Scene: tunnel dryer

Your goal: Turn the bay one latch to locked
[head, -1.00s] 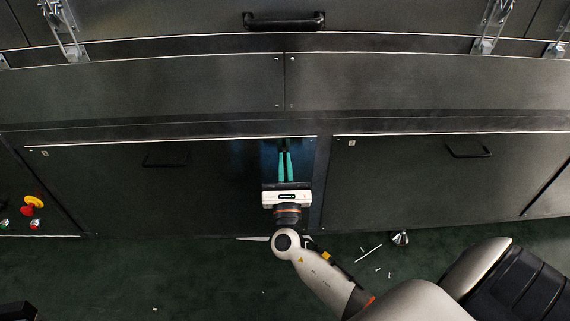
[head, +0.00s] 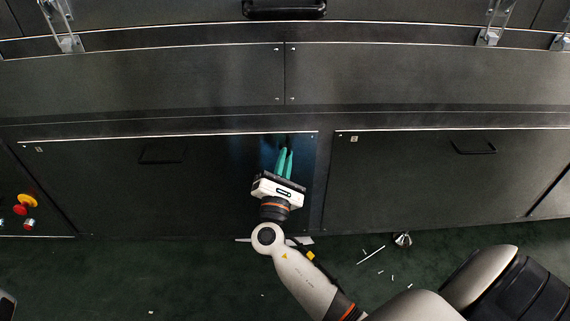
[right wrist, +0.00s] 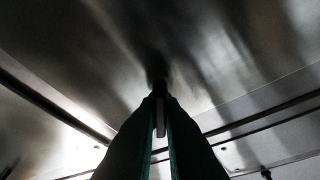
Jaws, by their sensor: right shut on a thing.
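The bay one panel (head: 110,185) is the dark panel marked 1, left of centre in the head view. My right gripper (head: 285,152) is at its upper right end, with its green fingers pointing at the panel and its body slanted. In the right wrist view the fingers (right wrist: 160,105) are closed around a small narrow piece, the bay one latch (right wrist: 160,118). The fingers hide most of the latch, so its exact angle is hard to tell.
The bay two panel (head: 420,185) is to the right, with a black handle (head: 473,147). Another handle (head: 162,155) is on the bay one panel. Red and yellow buttons (head: 26,204) are at far left. Small white scraps (head: 371,255) lie on the green floor (head: 150,275).

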